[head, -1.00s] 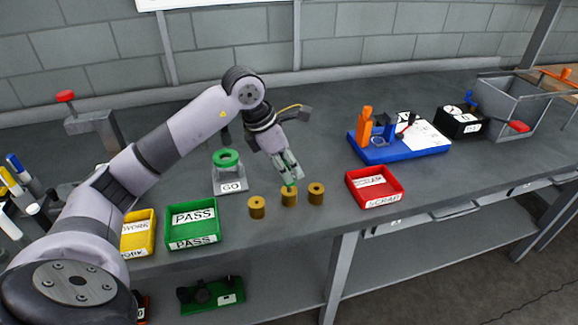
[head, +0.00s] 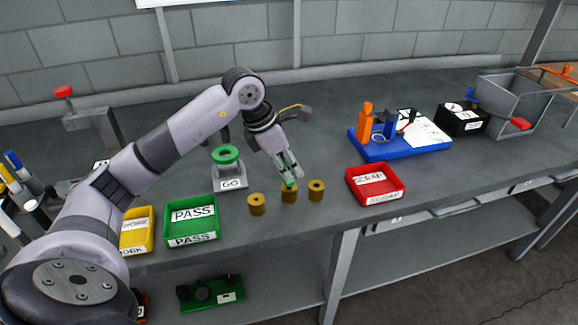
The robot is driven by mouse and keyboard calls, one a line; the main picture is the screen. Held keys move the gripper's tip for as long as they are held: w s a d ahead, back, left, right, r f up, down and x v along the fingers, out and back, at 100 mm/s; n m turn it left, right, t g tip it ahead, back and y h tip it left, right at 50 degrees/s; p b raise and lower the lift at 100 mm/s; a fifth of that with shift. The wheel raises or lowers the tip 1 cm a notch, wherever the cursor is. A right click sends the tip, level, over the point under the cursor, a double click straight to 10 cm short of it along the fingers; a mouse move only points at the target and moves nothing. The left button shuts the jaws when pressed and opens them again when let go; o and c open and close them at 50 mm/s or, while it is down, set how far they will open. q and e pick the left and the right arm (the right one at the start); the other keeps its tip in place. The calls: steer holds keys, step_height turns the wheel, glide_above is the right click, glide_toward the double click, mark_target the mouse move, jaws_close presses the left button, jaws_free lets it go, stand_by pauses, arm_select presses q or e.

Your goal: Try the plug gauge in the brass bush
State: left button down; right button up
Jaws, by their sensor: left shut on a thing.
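Three brass bushes stand in a row near the bench's front edge: a left one (head: 256,205), a middle one (head: 289,196) and a right one (head: 316,191). My left gripper (head: 288,176) points down over the middle bush. It is shut on a slim green-tipped piece, apparently the plug gauge (head: 289,186), mostly hidden by the fingers. The green tip meets the top of the middle bush; I cannot tell whether it is inside the bore. My right gripper is out of view.
A green PASS tray (head: 218,232) and a yellow tray (head: 124,247) lie to the left. A red SCRAP tray (head: 400,184) lies to the right.

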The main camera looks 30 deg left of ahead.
arm_select(q)
steer(key=shift+r, duration=0.15)
stand_by(0.3)
steer(key=shift+r+p, duration=2.6)
steer(key=shift+r, duration=0.9)
